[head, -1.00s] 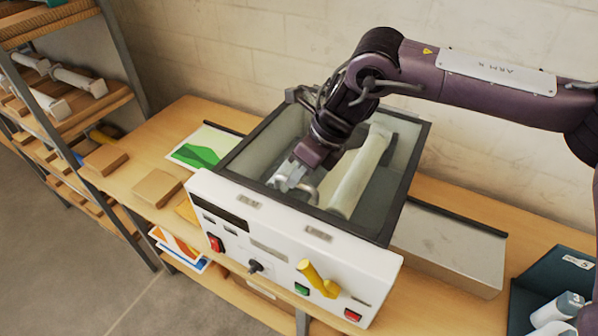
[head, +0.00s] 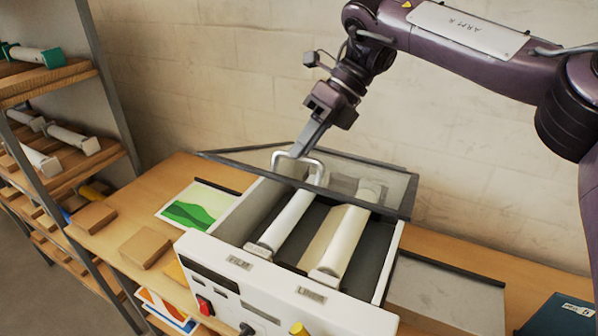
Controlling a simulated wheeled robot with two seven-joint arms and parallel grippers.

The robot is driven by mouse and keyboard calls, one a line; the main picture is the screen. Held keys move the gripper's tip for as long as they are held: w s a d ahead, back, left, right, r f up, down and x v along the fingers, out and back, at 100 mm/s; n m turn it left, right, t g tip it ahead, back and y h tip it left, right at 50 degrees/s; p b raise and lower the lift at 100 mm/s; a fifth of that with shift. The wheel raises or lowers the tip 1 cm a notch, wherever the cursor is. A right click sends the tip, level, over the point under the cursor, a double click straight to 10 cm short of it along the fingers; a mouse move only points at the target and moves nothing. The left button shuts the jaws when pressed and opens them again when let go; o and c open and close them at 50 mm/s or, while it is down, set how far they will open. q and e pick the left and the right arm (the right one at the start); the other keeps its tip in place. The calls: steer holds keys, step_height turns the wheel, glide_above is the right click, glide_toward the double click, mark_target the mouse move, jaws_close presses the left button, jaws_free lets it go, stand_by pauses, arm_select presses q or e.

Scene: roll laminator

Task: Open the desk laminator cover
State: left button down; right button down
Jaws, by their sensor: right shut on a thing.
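The desk laminator (head: 285,285) is a white box on the wooden bench, with FILM and LINER labels on its front panel. Its cover (head: 385,184), a clear pane in a dark frame, is tilted up at the back. Two white rolls, the film roll (head: 285,222) and the liner roll (head: 345,240), show in the open body. My right gripper (head: 303,153) is shut on the cover's metal handle (head: 318,168) above the body. The fingertips are small in the view. My left gripper is not in view.
A green-pictured sheet (head: 198,206) and wooden blocks (head: 145,246) lie left of the laminator. A shelf rack (head: 105,110) stands at the far left. A grey tray (head: 450,295) and a dark teal box (head: 560,316) are to the right. The wall is close behind.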

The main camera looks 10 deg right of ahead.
steer(key=w+d+r, duration=0.2)
steer(key=w+r, duration=0.1)
steer(key=r, duration=0.3)
steer(key=shift+w+d, duration=0.3)
steer(key=shift+d, duration=0.05)
steer(key=shift+f, duration=0.15)
stand_by(0.3)
